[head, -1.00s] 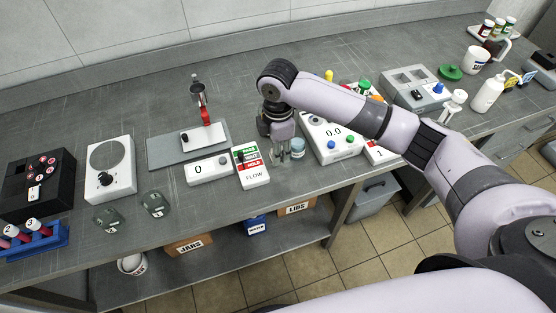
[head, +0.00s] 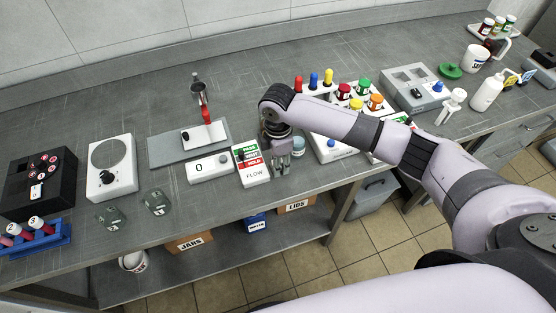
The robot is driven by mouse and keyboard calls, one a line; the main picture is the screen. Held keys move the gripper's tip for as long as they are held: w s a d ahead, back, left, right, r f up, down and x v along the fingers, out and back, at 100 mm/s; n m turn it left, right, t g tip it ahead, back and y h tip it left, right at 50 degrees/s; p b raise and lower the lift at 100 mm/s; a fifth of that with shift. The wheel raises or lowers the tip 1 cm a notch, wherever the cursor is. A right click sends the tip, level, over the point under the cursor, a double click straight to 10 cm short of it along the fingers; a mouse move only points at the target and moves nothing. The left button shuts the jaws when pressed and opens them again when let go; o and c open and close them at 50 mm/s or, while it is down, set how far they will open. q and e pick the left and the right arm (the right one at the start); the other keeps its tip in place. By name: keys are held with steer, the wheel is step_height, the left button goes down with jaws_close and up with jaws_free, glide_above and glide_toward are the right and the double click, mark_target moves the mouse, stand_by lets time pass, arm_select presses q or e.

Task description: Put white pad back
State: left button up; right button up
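No thing in the head view is plainly marked as the white pad. I see nothing clearly held. My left gripper is out of view.
A white box reading 0 (head: 209,170) stands left of the card. A white dial unit (head: 110,168) and a black box (head: 39,184) are farther left. A rack with coloured caps (head: 345,92) stands behind my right arm.

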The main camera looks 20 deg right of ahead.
steer(key=shift+o, duration=1.4)
steer(key=shift+r, duration=0.1)
step_height(320, 180, up, 12)
steer(key=b, duration=0.1)
